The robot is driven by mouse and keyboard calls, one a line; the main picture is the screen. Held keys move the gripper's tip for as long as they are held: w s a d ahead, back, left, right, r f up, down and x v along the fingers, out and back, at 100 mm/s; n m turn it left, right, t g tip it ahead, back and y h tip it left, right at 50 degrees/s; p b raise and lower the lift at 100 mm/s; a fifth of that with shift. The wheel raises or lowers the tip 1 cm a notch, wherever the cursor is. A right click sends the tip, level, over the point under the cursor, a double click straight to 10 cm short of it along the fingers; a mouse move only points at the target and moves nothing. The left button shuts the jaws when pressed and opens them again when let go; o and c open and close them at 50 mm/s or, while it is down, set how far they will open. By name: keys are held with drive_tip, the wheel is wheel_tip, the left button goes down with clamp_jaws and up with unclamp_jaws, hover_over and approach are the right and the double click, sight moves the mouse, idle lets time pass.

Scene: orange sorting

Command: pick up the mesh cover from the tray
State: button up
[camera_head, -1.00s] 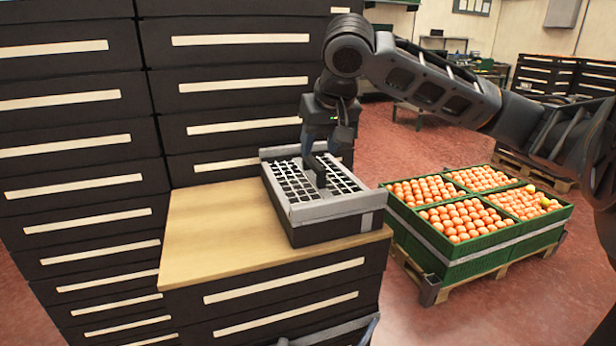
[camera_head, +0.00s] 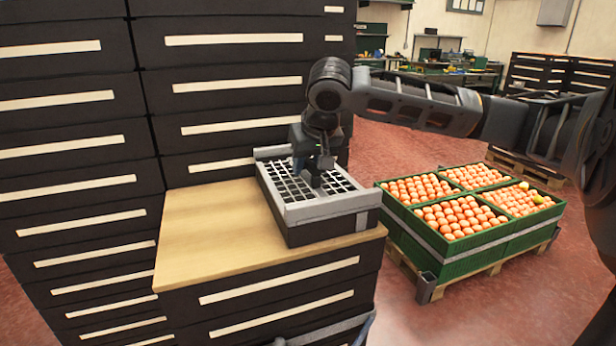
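The tray (camera_head: 305,232) is a dark box with grey rims. It sits on the wooden top of a low drawer stack. The mesh cover (camera_head: 286,190) is a grid with dark openings and lies inside the tray's rims. My gripper (camera_head: 313,178) points down at the middle of the mesh cover, low over it or touching it. The arm reaches in from the right. The fingertips are small, dark and partly hidden against the grid, so I cannot tell whether they hold it.
The wooden top (camera_head: 205,235) is bare left of the tray. Tall dark drawer stacks (camera_head: 225,85) stand close behind and to the left. Green crates of oranges (camera_head: 470,255) rest on a pallet at the right. Red floor (camera_head: 400,150) lies open between.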

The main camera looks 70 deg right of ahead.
clamp_jaws()
drive_tip(key=shift+r, duration=0.1)
idle(0.3)
